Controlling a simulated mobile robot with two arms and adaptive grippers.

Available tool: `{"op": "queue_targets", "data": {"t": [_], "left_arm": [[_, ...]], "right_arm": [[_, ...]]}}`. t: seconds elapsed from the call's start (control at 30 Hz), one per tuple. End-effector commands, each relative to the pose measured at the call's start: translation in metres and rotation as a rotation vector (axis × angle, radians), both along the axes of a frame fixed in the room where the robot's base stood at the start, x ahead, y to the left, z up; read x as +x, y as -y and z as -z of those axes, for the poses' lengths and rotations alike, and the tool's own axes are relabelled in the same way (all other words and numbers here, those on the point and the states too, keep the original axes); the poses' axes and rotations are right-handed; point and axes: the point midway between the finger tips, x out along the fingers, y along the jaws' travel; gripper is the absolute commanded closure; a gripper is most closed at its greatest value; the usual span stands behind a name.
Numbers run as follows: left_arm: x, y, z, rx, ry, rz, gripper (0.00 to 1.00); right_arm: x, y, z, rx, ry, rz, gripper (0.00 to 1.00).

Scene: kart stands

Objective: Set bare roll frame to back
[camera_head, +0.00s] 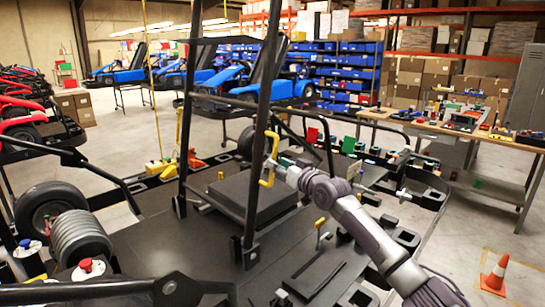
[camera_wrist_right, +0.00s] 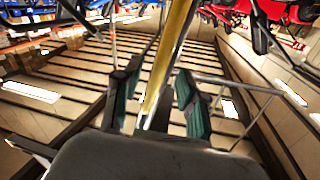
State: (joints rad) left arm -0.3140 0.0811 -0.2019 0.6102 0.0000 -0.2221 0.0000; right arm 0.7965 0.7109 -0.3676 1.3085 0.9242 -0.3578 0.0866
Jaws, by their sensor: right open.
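The roll frame (camera_head: 263,100) is a black tubular frame rising from the dark kart deck (camera_head: 150,240), leaning a little in the head view. A yellow handle (camera_head: 272,143) sits on its near upright. My right gripper (camera_head: 280,164) is at this handle, coming from the right. In the right wrist view the yellow bar (camera_wrist_right: 170,55) runs between the two green-padded fingers of my right gripper (camera_wrist_right: 157,102), with gaps beside it, so the fingers are open around it. My left gripper is not in view.
A black box-like seat block (camera_head: 250,195) lies on the deck behind the frame. Wheels (camera_head: 50,208) and a red button (camera_head: 87,266) are at the left. A workbench (camera_head: 450,130) with parts stands at the right, and an orange cone (camera_head: 496,274) stands on the floor.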

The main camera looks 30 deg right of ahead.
Motion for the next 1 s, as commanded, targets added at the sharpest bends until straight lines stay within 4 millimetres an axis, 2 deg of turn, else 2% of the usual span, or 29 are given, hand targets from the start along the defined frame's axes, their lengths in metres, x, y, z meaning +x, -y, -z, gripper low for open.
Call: {"op": "queue_targets", "data": {"t": [0.1,0.2,0.4,0.67,0.9,1.0], "left_arm": [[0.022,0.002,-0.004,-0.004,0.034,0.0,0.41],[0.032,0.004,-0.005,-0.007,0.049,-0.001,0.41],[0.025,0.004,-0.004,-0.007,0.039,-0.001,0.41],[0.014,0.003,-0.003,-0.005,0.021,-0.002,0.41],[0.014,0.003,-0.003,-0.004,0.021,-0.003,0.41],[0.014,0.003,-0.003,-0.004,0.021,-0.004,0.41]], "right_arm": [[0.018,-0.002,-0.001,0.001,0.001,0.001,0.59],[0.028,-0.004,0.0,0.002,0.0,0.0,0.59],[0.036,-0.005,0.0,-0.002,0.0,0.001,0.59],[0.037,-0.005,0.0,-0.002,0.0,0.001,0.59],[0.037,-0.005,0.0,-0.002,0.0,0.001,0.99],[0.037,-0.005,0.0,-0.002,0.0,0.001,1.0]]}}
